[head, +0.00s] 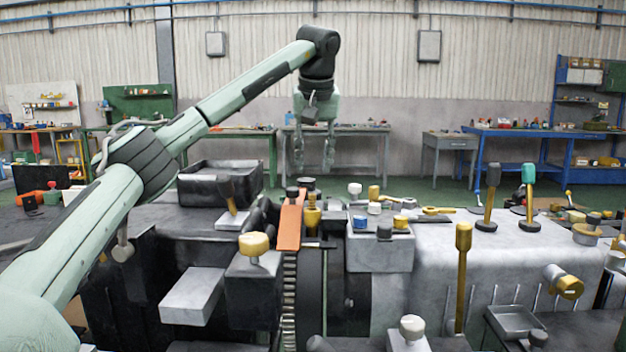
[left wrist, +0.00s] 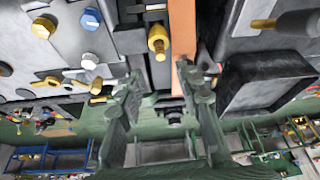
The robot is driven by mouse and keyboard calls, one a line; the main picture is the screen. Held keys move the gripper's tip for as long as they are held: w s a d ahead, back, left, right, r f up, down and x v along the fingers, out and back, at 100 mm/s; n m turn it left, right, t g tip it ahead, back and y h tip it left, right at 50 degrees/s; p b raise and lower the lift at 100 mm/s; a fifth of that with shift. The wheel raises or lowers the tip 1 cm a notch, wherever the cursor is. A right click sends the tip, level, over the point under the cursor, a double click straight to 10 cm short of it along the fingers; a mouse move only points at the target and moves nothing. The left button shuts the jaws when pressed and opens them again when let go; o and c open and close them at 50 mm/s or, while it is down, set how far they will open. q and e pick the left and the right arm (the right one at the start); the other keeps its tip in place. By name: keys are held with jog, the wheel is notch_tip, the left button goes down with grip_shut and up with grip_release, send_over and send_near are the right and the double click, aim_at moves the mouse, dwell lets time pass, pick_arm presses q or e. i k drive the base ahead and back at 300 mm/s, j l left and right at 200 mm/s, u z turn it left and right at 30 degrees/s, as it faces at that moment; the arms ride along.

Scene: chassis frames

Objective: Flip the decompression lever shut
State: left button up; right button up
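A flat orange bar (head: 290,222), which looks like the decompression lever, stands tilted on top of the dark engine block with a black knob near its upper end. In the left wrist view the orange bar (left wrist: 182,38) runs down from the top edge toward the gap between my fingers. My left gripper (head: 313,165) points down above and behind the bar, apart from it in the head view. Its two fingers (left wrist: 163,88) are spread with nothing held between them. My right gripper is in neither view.
A yellow-brass knob (head: 312,215) stands close right of the bar. A black open tray (head: 203,188) lies left of it. A grey block with bolts (head: 380,252) is to the right, and tall black-based levers (head: 489,200) stand farther right. Air above the engine is clear.

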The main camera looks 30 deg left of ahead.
aim_at(226, 186)
jog(key=k+l, duration=0.2)
jog(key=l, duration=0.2)
jog(key=k+l, duration=0.2)
jog(key=l, duration=0.2)
jog(key=k+l, duration=0.2)
jog(key=l, duration=0.2)
